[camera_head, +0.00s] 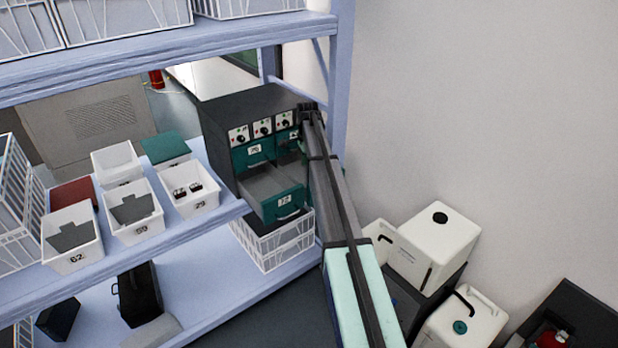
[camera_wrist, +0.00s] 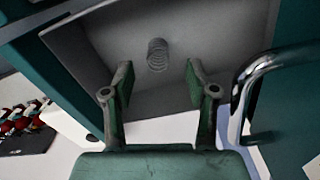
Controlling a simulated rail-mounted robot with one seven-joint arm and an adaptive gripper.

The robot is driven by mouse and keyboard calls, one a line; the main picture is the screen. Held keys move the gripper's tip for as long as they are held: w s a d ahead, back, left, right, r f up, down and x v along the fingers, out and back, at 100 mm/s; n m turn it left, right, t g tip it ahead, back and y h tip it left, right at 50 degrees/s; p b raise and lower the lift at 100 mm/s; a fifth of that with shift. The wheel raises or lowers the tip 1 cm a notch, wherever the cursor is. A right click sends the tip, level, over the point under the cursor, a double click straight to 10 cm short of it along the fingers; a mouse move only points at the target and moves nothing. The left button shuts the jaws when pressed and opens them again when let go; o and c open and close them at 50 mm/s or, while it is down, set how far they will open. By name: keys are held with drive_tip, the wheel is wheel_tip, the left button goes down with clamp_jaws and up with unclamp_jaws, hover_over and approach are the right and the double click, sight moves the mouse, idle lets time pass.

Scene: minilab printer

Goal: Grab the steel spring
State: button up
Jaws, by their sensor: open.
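The steel spring (camera_wrist: 157,55) is a small grey coil on the grey floor of an open drawer (camera_wrist: 240,38) in the wrist view. My gripper (camera_wrist: 158,80) is open and empty, its two fingers apart on either side below the spring in the picture. The spring is ahead of the fingertips and not between them. In the head view, my arm reaches to the dark cabinet (camera_head: 222,134), and its end (camera_head: 306,112) is by the cabinet's upper right. The spring cannot be made out there.
A shiny handle (camera_wrist: 240,90) stands close right of my gripper. In the head view, a teal-fronted lower drawer (camera_head: 280,206) is pulled out. White bins (camera_head: 72,258) stand on the blue shelf (camera_head: 200,236) at left. A shelf post (camera_head: 340,70) rises close by my arm.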

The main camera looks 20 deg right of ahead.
drive_tip(key=shift+s+d+f+p, duration=0.1)
drive_tip(key=shift+f+p, duration=0.45)
drive_tip(key=shift+f, duration=0.8)
drive_tip(key=shift+s+d+f+p, duration=0.1)
drive_tip(key=shift+f+p, duration=0.4)
drive_tip(key=shift+f, duration=0.8)
drive_tip(key=c, duration=1)
